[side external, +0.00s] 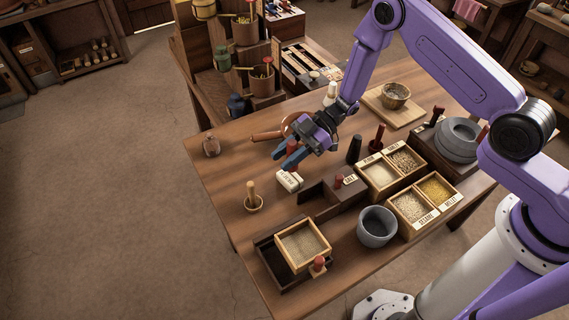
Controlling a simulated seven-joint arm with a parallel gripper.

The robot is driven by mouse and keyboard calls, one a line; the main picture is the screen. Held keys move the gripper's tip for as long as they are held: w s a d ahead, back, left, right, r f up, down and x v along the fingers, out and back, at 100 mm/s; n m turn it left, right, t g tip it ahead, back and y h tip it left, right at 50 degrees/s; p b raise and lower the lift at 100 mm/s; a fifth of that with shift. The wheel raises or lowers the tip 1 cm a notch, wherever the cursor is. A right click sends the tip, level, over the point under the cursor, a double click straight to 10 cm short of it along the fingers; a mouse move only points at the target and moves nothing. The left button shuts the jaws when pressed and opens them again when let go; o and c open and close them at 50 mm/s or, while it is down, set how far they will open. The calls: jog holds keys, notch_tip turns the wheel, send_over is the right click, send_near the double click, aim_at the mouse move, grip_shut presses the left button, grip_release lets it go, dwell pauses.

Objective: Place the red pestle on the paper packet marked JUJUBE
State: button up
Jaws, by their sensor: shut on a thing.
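My gripper (284,160) is shut on the red pestle (292,148), which shows as a bit of red between and below the blue fingers. Most of the pestle is hidden by the fingers. A small white paper packet (289,182) with dark lettering lies on the table just below the gripper. The lettering is too small to read for certain. The pestle's lower end appears close above or at the packet; I cannot tell whether they touch.
A dark box with a red knob (338,181) stands right of the packet, near a black pestle (354,149). The table's left part is mostly clear.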

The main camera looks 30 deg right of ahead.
jog(key=shift+w+a+f, duration=0.1)
jog(key=shift+w+f, duration=0.05)
jog(key=shift+f, duration=0.05)
jog(key=shift+w+f, duration=0.15)
jog(key=shift+f, duration=1.5)
jog(key=shift+f, duration=0.2)
jog(key=o, duration=1.1)
jog(key=shift+c, duration=0.2)
jog(key=shift+r, duration=0.1)
